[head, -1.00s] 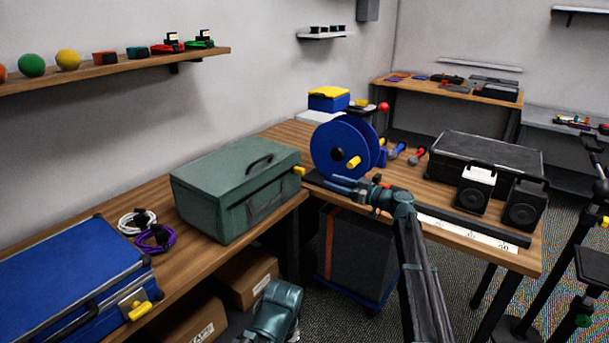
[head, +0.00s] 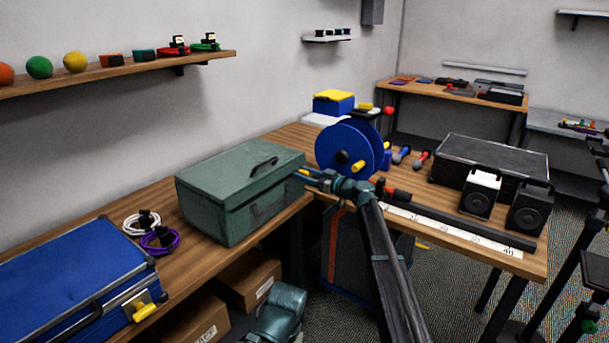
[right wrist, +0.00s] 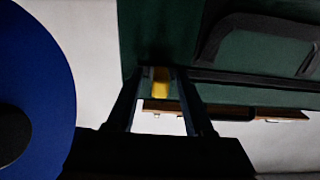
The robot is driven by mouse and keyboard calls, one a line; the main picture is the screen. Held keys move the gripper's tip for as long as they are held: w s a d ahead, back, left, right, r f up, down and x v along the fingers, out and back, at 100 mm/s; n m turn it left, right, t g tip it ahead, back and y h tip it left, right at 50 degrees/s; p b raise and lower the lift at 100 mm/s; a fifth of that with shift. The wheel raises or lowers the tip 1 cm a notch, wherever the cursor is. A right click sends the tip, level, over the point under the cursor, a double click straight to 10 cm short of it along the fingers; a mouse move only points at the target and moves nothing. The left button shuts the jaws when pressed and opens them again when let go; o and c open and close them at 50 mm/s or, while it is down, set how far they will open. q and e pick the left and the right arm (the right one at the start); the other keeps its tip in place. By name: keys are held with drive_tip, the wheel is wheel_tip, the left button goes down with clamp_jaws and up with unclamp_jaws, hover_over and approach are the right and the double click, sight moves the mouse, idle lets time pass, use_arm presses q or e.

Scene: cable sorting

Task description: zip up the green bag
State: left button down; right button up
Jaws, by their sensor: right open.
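The green bag (head: 225,205) is a boxy case with a dark top handle, standing on the wooden bench left of the blue reel. A yellow pull tab (right wrist: 160,88) sticks out at its right end. My right gripper (head: 306,174) is at that end. In the right wrist view, the fingers of my right gripper (right wrist: 165,76) are open, one on each side of the tab. I cannot tell whether they touch it. The seam of the bag is partly hidden.
A blue reel (head: 340,147) stands close behind my right gripper. A blue case (head: 70,275) and coiled white and purple cables (head: 158,239) lie left of the bag. A black bar and a white ruler (head: 470,238) lie right of my forearm.

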drive_tip(key=shift+a, duration=0.1)
clamp_jaws()
idle(1.4)
